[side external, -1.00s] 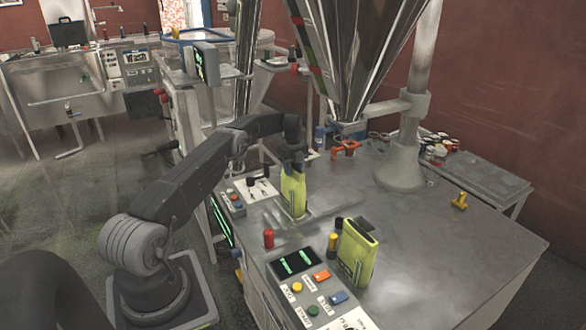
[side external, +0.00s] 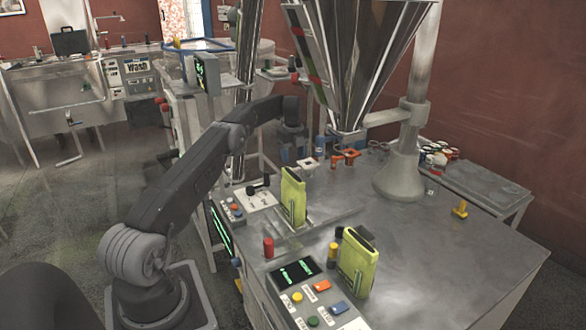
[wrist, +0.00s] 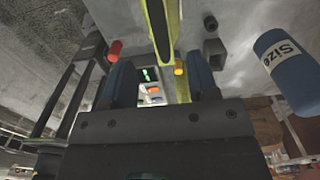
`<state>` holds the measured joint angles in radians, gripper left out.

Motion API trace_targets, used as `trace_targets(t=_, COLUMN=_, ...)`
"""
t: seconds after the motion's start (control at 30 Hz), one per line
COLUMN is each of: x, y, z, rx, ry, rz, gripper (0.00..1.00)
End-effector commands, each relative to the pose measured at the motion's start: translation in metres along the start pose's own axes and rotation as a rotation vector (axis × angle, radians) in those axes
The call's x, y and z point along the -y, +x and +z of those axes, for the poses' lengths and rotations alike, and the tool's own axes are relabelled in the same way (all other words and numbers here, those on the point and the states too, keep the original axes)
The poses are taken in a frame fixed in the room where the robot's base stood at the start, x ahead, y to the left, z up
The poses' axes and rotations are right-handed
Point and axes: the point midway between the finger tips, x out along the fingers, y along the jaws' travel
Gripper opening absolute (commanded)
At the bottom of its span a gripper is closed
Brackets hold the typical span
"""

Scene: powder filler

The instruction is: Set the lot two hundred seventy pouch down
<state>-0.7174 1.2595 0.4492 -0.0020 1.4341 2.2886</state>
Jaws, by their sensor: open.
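A yellow-green pouch (side external: 293,195) stands upright on the metal table, left of its middle, with a thin bracket against its face. A second, similar pouch (side external: 358,263) with a dark top stands near the front. No lot number is readable on either. My gripper (side external: 291,150) is open and empty, behind and above the first pouch and apart from it. In the wrist view my two dark blue fingers (wrist: 160,80) are spread wide. The narrow edge of a yellow-green pouch (wrist: 163,32) shows beyond them, between their lines; which pouch cannot be told.
A red knob (side external: 268,248) and a button panel (side external: 318,300) line the front. The right of the table is mostly clear.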

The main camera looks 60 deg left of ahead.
Motion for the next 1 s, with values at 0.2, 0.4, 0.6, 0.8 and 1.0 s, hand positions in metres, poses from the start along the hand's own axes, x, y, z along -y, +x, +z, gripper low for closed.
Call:
trace_targets(t=0.2, x=0.001, y=-0.025, z=0.000, rx=0.001, ry=-0.001, rz=-0.001, gripper=0.54)
trace_targets(t=0.4, x=0.011, y=-0.063, z=-0.024, rx=0.018, ry=-0.072, rz=-0.024, gripper=0.54)
trace_targets(t=0.6, x=0.019, y=-0.143, z=-0.100, rx=0.043, ry=-0.297, rz=-0.094, gripper=0.54)
trace_targets(t=0.8, x=-0.006, y=-0.210, z=-0.189, rx=0.034, ry=-0.546, rz=-0.182, gripper=0.54)
trace_targets(t=1.0, x=-0.063, y=-0.251, z=-0.275, rx=-0.015, ry=-0.796, rz=-0.268, gripper=0.54)
